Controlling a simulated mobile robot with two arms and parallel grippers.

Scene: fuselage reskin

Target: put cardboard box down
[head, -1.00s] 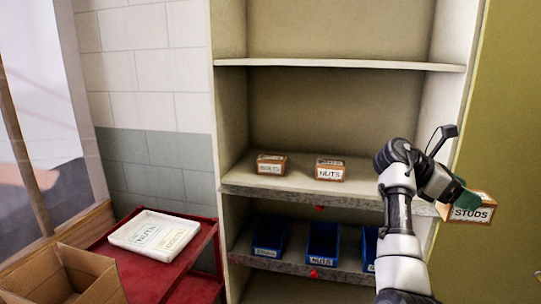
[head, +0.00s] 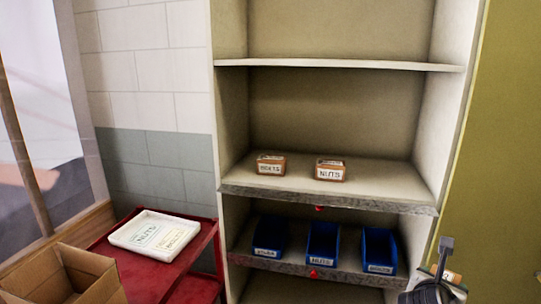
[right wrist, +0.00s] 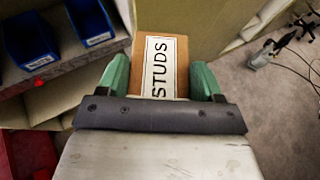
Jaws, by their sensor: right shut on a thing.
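A small brown cardboard box with a white STUDS label (right wrist: 161,55) is between the green fingers of my right gripper (right wrist: 161,72), which is shut on it. In the head view only part of my right wrist shows at the bottom right corner, with a sliver of the box (head: 453,277) behind it. The box is held out in front of the cabinet's right side, clear of the shelves. My left gripper is not in view.
Two small boxes, BOLTS (head: 271,165) and NUTS (head: 331,171), sit on the middle shelf (head: 390,192), with free room to their right. Several blue bins (head: 322,243) stand below. A red cart (head: 195,281) holds a white tray (head: 118,236); an open carton (head: 100,290) is lower left.

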